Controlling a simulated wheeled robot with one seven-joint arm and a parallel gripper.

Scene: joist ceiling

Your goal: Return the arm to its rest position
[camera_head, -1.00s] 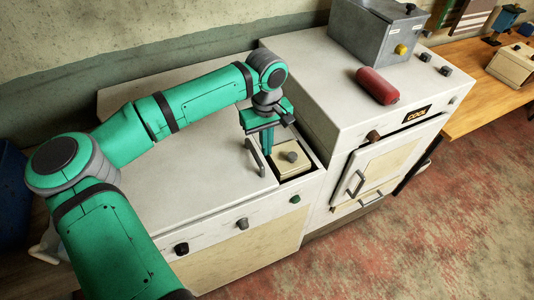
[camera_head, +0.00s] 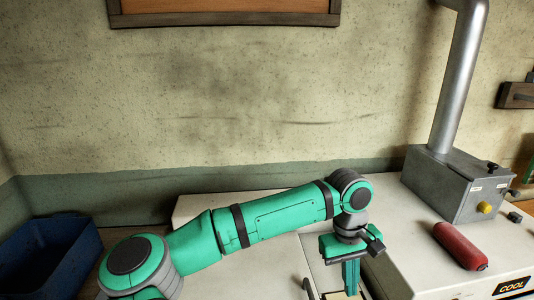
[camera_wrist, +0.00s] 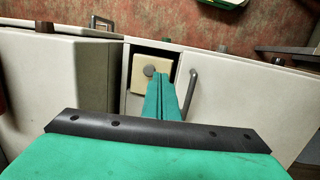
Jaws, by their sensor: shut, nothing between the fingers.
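My green arm stretches over the white unit from the lower left in the head view. My gripper (camera_head: 350,278) points down, its fingers together with nothing between them. In the wrist view the gripper (camera_wrist: 163,100) is shut above the small recess in the unit. A cream square block with a round grey knob (camera_wrist: 143,76) sits in that recess, beside the fingers. The fingertips overlap its edge in the wrist view, and I cannot tell whether they touch it. In the head view only a sliver of the block shows at the bottom.
A grey metal box (camera_head: 460,190) with a pipe rising from it stands on the right-hand white unit. A red cylinder (camera_head: 459,246) lies in front of it. A curved handle (camera_wrist: 190,92) stands beside the recess. A blue bin (camera_head: 45,262) is at far left.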

